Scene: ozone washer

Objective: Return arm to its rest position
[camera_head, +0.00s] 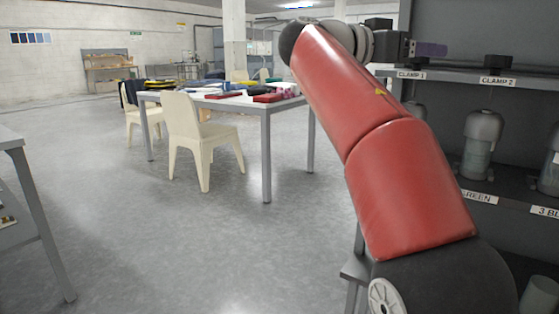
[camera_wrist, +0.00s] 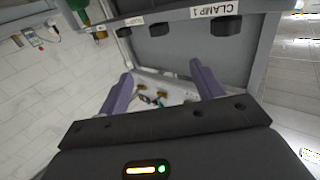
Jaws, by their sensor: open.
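My arm, with red covers, rises from the lower right of the head view and bends at the top. My gripper (camera_head: 432,49) points right, near the shelf at the upper right. In the wrist view my gripper (camera_wrist: 158,82) shows two purple fingers spread wide apart, with nothing held between them. The label CLAMP 1 (camera_wrist: 213,9) is on a grey shelf edge just beyond the fingers, upside down in that view.
The grey shelf rack (camera_head: 465,75) fills the right side, with labelled shelves and a bottle-like container (camera_head: 481,143). A table (camera_head: 266,108) with folded cloths stands mid-left, with a cream chair (camera_head: 196,140) beside it. Another table (camera_head: 30,190) stands at the left edge. The floor between is clear.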

